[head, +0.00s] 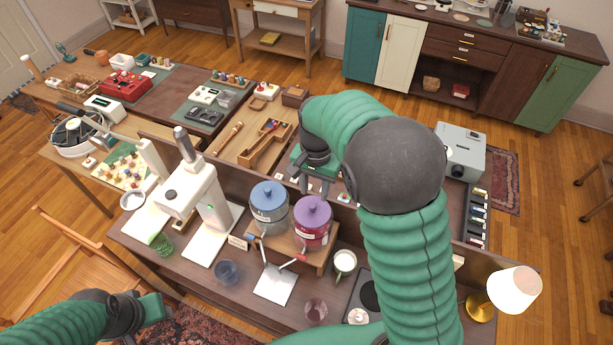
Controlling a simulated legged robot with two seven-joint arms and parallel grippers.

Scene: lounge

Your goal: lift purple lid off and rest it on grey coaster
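The purple lid (313,211) with a round knob sits on a clear jar with dark red contents (310,236), on a small wooden stand. My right gripper (316,187) is just behind and above the lid in the picture, fingers down, apart and empty. It does not appear to touch the lid. A pale grey square piece (273,286) lies in front of the jars; I cannot tell for sure whether it is the grey coaster. My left gripper (158,309) is at the lower left, away from the jars; its finger opening is unclear.
A blue-lidded jar (268,208) stands left of the purple-lidded one. A blue glass (227,272), a cream mug (344,262), a dark glass (316,309) and a black hotplate (371,294) stand nearby. A white microscope-like device (195,190) and a lamp (513,290) flank them.

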